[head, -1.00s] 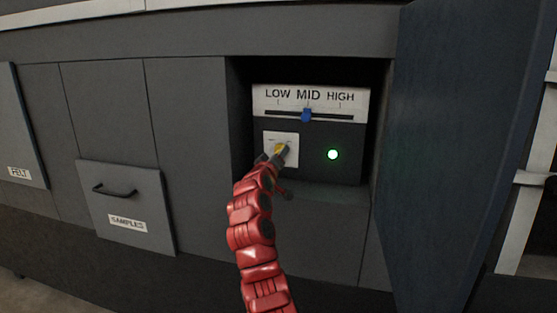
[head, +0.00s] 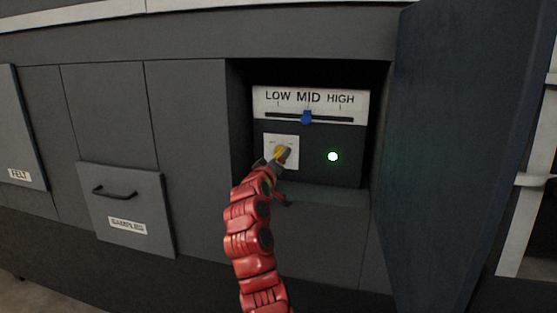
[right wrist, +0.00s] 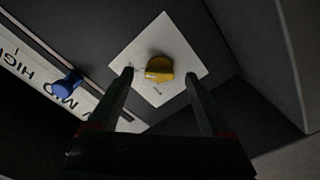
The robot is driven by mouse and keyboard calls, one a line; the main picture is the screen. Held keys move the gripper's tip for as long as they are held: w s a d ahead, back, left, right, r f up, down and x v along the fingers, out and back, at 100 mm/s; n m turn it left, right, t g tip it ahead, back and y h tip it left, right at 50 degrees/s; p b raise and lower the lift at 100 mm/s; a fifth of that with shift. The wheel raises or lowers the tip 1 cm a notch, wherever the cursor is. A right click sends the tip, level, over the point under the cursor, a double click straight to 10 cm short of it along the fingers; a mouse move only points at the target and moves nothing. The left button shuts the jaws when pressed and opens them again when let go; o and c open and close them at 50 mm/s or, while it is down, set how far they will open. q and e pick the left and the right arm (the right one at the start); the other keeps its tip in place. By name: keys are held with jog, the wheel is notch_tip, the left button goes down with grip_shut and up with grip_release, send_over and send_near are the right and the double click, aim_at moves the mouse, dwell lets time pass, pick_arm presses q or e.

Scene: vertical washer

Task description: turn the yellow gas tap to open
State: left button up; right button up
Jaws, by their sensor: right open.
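The yellow gas tap (head: 280,150) sits on a white square plate (head: 292,143) inside the open recess; it is partly covered by my gripper in the head view. In the right wrist view the rounded yellow tap (right wrist: 159,69) is in plain sight on its tilted white plate (right wrist: 185,43). My right gripper (right wrist: 160,75) is open, with one dark finger on each side of the tap and a visible gap to each. In the head view the right gripper (head: 277,162) is at the tap, on the red arm. My left gripper is not in view.
Above the tap a blue slider (head: 306,117) stands at MID on the LOW-MID-HIGH panel (head: 275,97). The recess walls surround the gripper. A large dark door (head: 450,150) stands open at right. A SAMPLES drawer (head: 127,195) is at left.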

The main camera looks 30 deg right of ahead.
jog(key=v, duration=1.5)
jog(key=shift+s+a, duration=0.25)
